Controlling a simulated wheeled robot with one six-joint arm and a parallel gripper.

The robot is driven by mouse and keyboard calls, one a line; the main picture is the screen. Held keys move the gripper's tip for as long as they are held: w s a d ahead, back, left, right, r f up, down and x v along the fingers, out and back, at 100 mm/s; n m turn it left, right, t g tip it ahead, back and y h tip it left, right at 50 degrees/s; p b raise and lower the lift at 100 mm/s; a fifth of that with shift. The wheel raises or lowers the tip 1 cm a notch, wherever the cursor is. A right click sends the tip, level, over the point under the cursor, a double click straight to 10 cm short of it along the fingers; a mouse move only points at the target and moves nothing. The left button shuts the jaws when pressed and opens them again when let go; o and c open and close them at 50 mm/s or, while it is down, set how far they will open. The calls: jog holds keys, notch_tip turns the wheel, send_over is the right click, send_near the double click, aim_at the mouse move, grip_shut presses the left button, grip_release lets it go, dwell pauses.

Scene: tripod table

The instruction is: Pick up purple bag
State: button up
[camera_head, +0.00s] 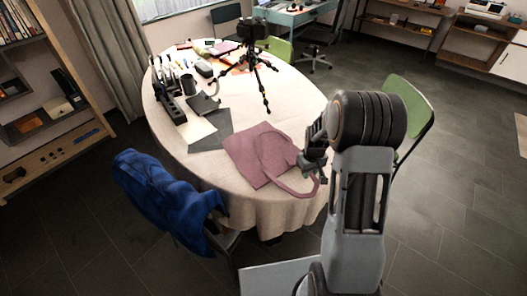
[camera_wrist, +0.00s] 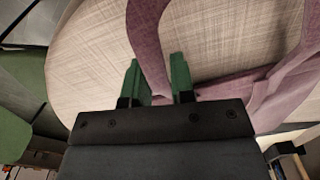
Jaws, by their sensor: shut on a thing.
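The purple bag (camera_head: 250,158) lies flat on the round table (camera_head: 215,178), near its front right edge. Its looped handle reaches right to my gripper (camera_head: 314,168). In the wrist view the bag (camera_wrist: 285,98) shows at the right, and one strap of its handle runs down between the green fingers of my gripper (camera_wrist: 157,82). The fingers are shut on this strap. The exact contact at the fingertips is partly hidden.
A black tripod (camera_head: 262,80) stands on the table behind the bag. A dark sheet (camera_head: 212,132) lies left of the bag. A chair with a blue jacket (camera_head: 165,195) is at the front left, and a green chair (camera_head: 412,105) at the right.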

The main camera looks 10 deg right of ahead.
grip_shut()
jog(key=shift+r, duration=0.85)
jog(key=s+a+r, duration=0.3)
jog(key=s+r, duration=0.8)
jog(key=s, duration=0.2)
jog(key=shift+s+r, duration=0.2)
jog(key=shift+s, duration=0.15)
jog(key=shift+a, duration=0.1)
